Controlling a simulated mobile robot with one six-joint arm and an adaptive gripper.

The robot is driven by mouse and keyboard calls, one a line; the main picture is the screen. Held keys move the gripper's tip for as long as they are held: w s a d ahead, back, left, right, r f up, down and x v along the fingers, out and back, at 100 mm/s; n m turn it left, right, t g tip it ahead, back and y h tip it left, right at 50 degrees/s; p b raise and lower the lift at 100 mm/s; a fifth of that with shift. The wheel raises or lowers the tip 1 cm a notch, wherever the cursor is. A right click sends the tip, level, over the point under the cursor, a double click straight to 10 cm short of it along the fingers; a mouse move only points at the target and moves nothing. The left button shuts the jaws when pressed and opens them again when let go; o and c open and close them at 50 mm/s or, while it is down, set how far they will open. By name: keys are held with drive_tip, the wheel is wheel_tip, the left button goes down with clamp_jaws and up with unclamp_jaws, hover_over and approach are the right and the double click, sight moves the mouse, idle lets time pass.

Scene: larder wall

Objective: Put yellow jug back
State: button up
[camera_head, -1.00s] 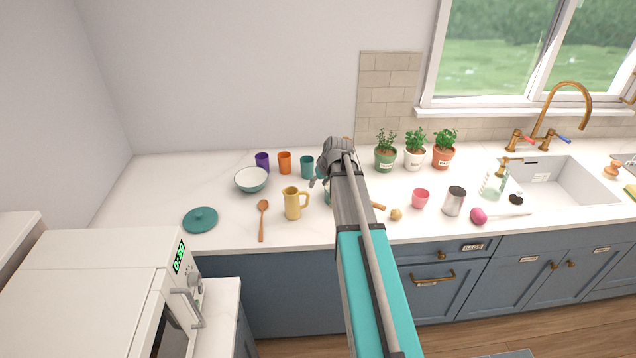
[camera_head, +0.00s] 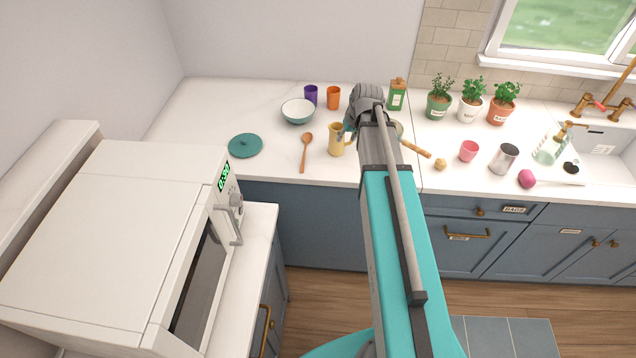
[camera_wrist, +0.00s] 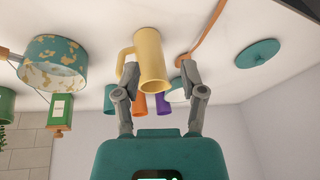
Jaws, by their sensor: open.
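The yellow jug (camera_head: 336,141) stands upright on the white counter, its handle on the right in the head view. The wrist view shows the counter upside down, with the yellow jug (camera_wrist: 151,62) in front of my gripper (camera_wrist: 158,78). One finger lies near the jug's handle side, the other off its opposite side. My gripper is open and holds nothing. In the head view my gripper (camera_head: 352,127) is just right of the jug, partly hidden by my arm. I cannot tell whether a finger touches the jug.
A wooden spoon (camera_head: 305,150), teal lid (camera_head: 245,146) and bowl (camera_head: 298,112) lie left of the jug. Purple (camera_head: 311,95) and orange (camera_head: 333,98) cups stand behind. The microwave (camera_head: 120,235) is at the left front.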

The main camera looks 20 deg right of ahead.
drive_tip(key=s+a+f+g+h, duration=0.1)
drive_tip(key=s+a+g, duration=0.2)
drive_tip(key=s+a, duration=1.2)
drive_tip(key=shift+s+a+n, duration=0.2)
drive_tip(key=shift+s+n, duration=0.1)
drive_tip(key=shift+s, duration=0.3)
drive_tip(key=shift+f+b, duration=1.6)
drive_tip(key=shift+b, duration=0.05)
